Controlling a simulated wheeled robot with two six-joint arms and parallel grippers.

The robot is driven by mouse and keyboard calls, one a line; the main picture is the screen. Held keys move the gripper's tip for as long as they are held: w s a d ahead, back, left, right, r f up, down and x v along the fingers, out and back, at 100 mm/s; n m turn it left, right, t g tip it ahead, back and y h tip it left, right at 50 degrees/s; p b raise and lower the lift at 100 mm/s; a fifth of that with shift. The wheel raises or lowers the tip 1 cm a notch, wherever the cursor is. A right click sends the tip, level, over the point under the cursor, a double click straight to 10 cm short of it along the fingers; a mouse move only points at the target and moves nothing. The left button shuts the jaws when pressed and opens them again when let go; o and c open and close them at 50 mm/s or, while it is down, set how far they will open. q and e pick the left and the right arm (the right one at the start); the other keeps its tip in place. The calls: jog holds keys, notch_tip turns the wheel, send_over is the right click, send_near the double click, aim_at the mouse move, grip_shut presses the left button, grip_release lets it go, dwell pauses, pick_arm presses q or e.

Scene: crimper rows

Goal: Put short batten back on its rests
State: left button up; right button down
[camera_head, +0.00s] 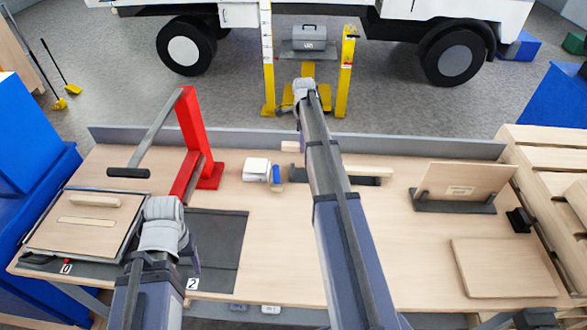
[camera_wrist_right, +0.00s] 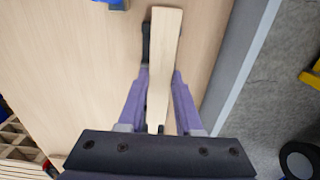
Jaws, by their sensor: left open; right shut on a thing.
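The short batten (camera_wrist_right: 163,60), a pale wooden strip, lies between the purple fingers of my right gripper (camera_wrist_right: 160,95), which is shut on it. In the head view my right arm hides its middle; one end (camera_head: 291,147) shows left of the arm, and pale wood (camera_head: 367,171) shows right of it. The dark rests (camera_head: 368,181) lie under and in front of the wood, partly hidden; a dark piece also shows beside the batten in the right wrist view (camera_wrist_right: 146,45). I cannot tell whether batten and rests touch. My left gripper (camera_head: 190,262) is open above the dark mat.
A red lever press (camera_head: 196,140) stands at the back left. A white block (camera_head: 256,169) and blue cylinder (camera_head: 276,174) sit left of the rests. A wooden panel (camera_head: 462,188) leans in a dark holder at right; a flat board (camera_head: 503,268) lies in front. The front middle is clear.

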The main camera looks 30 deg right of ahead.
pick_arm(q)
notch_tip(320, 180, down, 6)
jog(key=b, duration=0.6)
jog(key=shift+f, duration=0.15)
pick_arm(e)
notch_tip(320, 180, down, 6)
jog(key=shift+f, duration=0.2)
pick_arm(q)
notch_tip(320, 180, down, 4)
jog(key=b, duration=0.4)
jog(key=shift+r, duration=0.2)
pick_arm(e)
notch_tip(320, 180, down, 4)
jog(key=shift+r, duration=0.2)
pick_arm(q)
jog(key=shift+f+b, duration=0.5)
jog(key=shift+f, duration=0.05)
pick_arm(e)
jog(key=shift+f, duration=0.55)
jog(key=c, duration=0.6)
grip_release()
pick_arm(q)
jog(key=shift+r, duration=0.15)
pick_arm(e)
jog(key=shift+r, duration=0.2)
notch_tip(320, 180, up, 13)
jog(key=p, duration=1.3)
jog(key=shift+f, duration=0.1)
pick_arm(q)
notch_tip(320, 180, up, 13)
